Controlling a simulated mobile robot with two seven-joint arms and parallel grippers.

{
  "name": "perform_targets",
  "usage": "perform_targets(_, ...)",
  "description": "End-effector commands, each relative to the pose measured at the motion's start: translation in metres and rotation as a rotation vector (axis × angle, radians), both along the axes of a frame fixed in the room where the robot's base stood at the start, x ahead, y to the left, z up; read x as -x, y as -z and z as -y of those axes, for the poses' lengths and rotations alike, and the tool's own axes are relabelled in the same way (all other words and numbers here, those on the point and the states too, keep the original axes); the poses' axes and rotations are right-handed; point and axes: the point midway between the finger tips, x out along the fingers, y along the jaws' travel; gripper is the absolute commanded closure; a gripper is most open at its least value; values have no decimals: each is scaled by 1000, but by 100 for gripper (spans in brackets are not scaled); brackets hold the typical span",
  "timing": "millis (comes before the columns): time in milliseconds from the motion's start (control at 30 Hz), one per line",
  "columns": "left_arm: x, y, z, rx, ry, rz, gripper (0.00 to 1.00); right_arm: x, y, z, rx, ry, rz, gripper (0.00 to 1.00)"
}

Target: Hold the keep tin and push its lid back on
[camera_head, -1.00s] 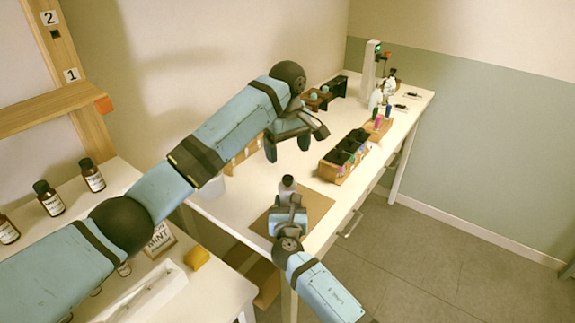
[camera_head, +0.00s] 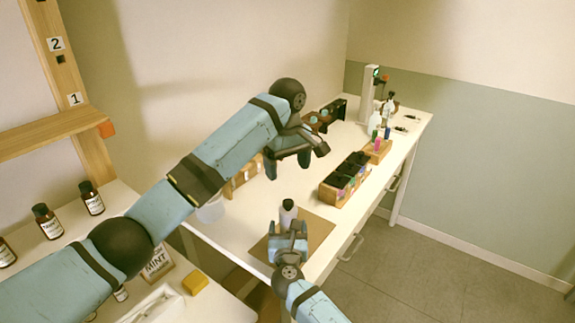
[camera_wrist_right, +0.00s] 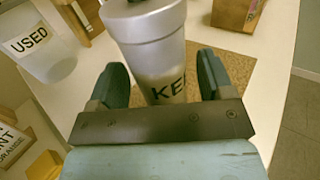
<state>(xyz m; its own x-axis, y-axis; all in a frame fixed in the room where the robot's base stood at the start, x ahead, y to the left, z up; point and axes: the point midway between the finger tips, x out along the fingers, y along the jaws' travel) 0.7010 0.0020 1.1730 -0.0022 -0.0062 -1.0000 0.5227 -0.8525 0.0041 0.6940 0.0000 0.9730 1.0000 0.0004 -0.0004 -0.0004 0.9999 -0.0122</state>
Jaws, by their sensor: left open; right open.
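The keep tin (camera_head: 288,213) stands upright on a brown mat (camera_head: 318,232) on the white table. In the right wrist view the tin (camera_wrist_right: 160,62) is silver with a dark label, partly hidden, reading "KE". A wider silver band, seemingly the lid (camera_wrist_right: 145,22), is at its top; its upper edge is cut off, and I cannot tell how it sits. My right gripper (camera_head: 288,230) is open, low at the near side of the tin, with a finger on each side and gaps visible. My left gripper (camera_head: 288,163) is open and empty, above the table beyond the tin.
A clear "USED" cup (camera_wrist_right: 38,45) stands left of the mat. A wooden box with dark compartments (camera_head: 345,180) is at the right rear. Brown bottles (camera_head: 91,198) and a yellow block (camera_head: 195,284) are on the left table.

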Motion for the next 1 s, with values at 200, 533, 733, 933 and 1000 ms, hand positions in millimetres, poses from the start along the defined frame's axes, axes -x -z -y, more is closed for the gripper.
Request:
perform_targets(200,0,0,0,0,0,0,19,40,2,0,-2,-2,-2,26)
perform_targets(533,0,2,0,0,0,0,19,110,1,0,-1,-1,-2,26)
perform_targets(733,0,2,0,0,0,0,19,130,1,0,-1,0,-1,26)
perform_targets(933,0,3,0,0,0,0,19,133,0,0,0,0,0,26)
perform_targets(1000,0,3,0,0,0,0,19,133,0,0,0,0,0,26)
